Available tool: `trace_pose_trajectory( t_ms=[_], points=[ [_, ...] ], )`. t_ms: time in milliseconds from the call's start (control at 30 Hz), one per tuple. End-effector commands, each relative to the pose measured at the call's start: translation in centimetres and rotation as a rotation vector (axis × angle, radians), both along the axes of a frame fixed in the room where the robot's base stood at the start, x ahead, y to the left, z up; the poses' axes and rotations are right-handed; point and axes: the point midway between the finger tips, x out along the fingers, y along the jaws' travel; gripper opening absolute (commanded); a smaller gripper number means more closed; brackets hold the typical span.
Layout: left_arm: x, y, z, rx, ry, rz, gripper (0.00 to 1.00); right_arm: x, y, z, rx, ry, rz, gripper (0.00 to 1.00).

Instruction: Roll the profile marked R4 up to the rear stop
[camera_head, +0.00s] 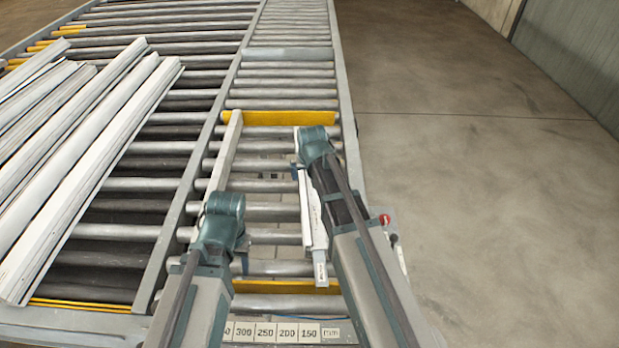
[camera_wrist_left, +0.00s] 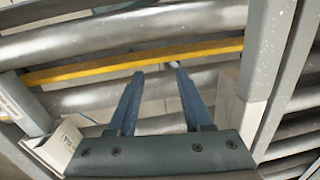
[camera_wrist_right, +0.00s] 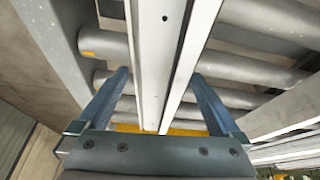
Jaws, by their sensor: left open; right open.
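A white profile (camera_head: 310,228) lies lengthwise on the rollers of the right lane. A label shows on its near end, also in the left wrist view (camera_wrist_left: 62,140); I cannot read it surely. The yellow rear stop (camera_head: 275,118) crosses the lane beyond it; my right gripper hides the profile's far end in the head view. My right gripper (camera_wrist_right: 160,95) is open, its fingers on either side of the profile (camera_wrist_right: 155,60), apart from it. My left gripper (camera_wrist_left: 155,75) is open and empty above the rollers, left of the profile's near end in the head view.
A yellow front bar (camera_head: 285,287) crosses the lane's near end, before a number scale (camera_head: 275,331). A pale bar (camera_head: 226,150) runs along the lane's left side. Several white profiles (camera_head: 80,165) are piled on the left rollers. The floor at right is clear.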

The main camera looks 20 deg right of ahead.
Motion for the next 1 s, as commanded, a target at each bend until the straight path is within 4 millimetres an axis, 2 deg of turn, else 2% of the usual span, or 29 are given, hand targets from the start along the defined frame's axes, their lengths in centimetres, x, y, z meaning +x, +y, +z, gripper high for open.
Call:
trace_pose_trajectory(
  t_ms=[67, 333, 367, 900, 1000],
  points=[
    [-0.01, 0.0, -0.61, 0.0, 0.0, -0.001, 0.5, 0.22, -0.04, -0.62, 0.0, 0.0, 0.0, 1.0],
    [0.0, 0.0, -0.52, 0.0, 0.0, -0.002, 0.5, 0.23, -0.06, -0.52, 0.0, 0.0, 0.0, 1.0],
    [0.0, 0.0, -0.52, 0.0, 0.0, -0.002, 0.5, 0.23, -0.06, -0.52, 0.0, 0.0, 0.0, 0.96],
    [0.0, 0.0, -0.53, 0.0, 0.0, -0.002, 0.5, 0.23, -0.05, -0.53, 0.0, 0.0, 0.0, 0.0],
    [0.0, 0.0, -0.53, 0.0, 0.0, -0.002, 0.5, 0.23, -0.05, -0.53, 0.0, 0.0, -0.001, 0.0]
  ],
)
